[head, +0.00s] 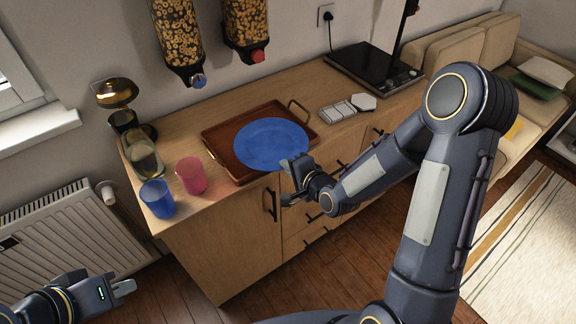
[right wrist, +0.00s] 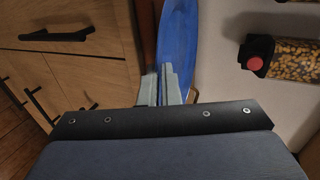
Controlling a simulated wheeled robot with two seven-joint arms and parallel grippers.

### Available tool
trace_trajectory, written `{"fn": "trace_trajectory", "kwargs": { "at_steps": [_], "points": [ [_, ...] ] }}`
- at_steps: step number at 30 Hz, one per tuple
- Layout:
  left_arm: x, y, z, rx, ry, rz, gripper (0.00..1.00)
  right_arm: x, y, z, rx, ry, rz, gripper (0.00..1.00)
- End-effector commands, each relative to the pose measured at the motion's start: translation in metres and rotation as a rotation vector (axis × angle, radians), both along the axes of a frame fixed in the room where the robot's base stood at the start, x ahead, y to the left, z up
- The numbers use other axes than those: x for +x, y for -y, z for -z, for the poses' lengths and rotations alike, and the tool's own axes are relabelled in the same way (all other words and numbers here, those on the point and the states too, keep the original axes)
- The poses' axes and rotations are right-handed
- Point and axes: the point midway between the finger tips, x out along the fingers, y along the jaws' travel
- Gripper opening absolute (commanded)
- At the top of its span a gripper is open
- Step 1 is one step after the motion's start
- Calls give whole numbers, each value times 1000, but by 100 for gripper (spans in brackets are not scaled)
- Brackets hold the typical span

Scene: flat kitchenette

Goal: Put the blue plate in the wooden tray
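The blue plate (head: 268,140) is over the brown wooden tray (head: 222,143) on the counter, within most of its outline. I cannot tell whether it touches the tray floor. My right gripper (head: 291,166) is at the plate's near right edge, over the tray's front side. In the right wrist view, its fingers (right wrist: 160,86) are close together at the rim of the blue plate (right wrist: 177,35), with the tray's brown edge (right wrist: 147,30) beside it. My left gripper (head: 123,288) is low at the left, away from the counter; its finger opening is unclear.
A pink cup (head: 191,176), a blue cup (head: 157,199) and a glass jug (head: 144,155) stand left of the tray. A white divided dish (head: 338,111) and a black hob (head: 372,66) are to the right. Cereal dispensers (head: 245,28) hang above. Drawer handles show below the counter.

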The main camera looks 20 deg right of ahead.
Motion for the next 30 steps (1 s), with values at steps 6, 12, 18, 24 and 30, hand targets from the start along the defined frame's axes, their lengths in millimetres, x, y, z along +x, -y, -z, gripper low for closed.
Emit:
{"fn": "trace_trajectory", "kwargs": {
  "at_steps": [6, 12, 18, 24, 30],
  "points": [
    [0, 0, 3, 0, 0, 0, 0, 1, 0, 1, 0, 5, 0, 0],
    [0, 0, 4, 0, 0, 0, 0, 0, 0, 3, 0, -1, 0, 16],
    [0, 0, 4, 0, 0, 0, 0, 0, 0, 3, 0, -1, 0, 25],
    [0, 0, -3, 0, 0, 0, 0, 0, 0, -3, 0, -1, 0, 25],
    [0, 0, 6, 0, 0, 0, 0, -30, 12, -13, -2, 2, 2, 25]
  ]
}}
